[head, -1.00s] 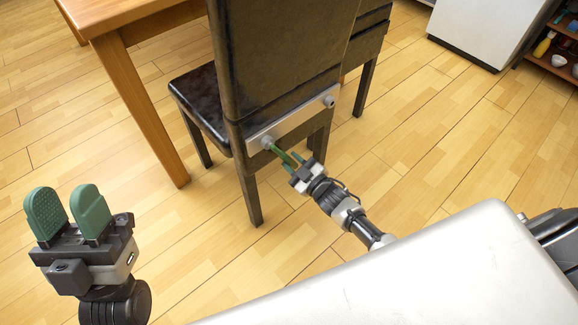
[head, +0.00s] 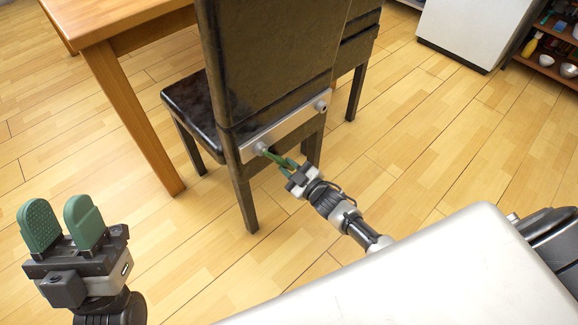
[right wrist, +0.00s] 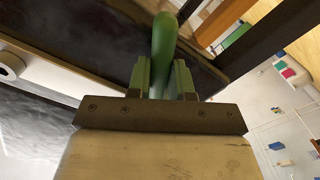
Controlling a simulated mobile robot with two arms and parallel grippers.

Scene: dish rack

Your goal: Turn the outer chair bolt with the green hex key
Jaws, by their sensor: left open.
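A dark chair (head: 270,60) has a pale metal bar (head: 290,124) across its lower back. One round bolt (head: 262,147) sits at the bar's left end and another (head: 321,106) at its right end. The green hex key (head: 272,155) reaches from my right gripper (head: 287,166) to the left-end bolt; whether it is seated there I cannot tell. In the right wrist view the green key (right wrist: 164,40) stands between the two fingers, which are shut on it. My left gripper (head: 62,226) is open and empty at the lower left, away from the chair.
A wooden table (head: 120,22) stands behind the chair at the left. A white cabinet (head: 470,30) and a shelf with bowls (head: 546,60) are at the back right. The wooden floor (head: 420,150) around the chair's right side is clear.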

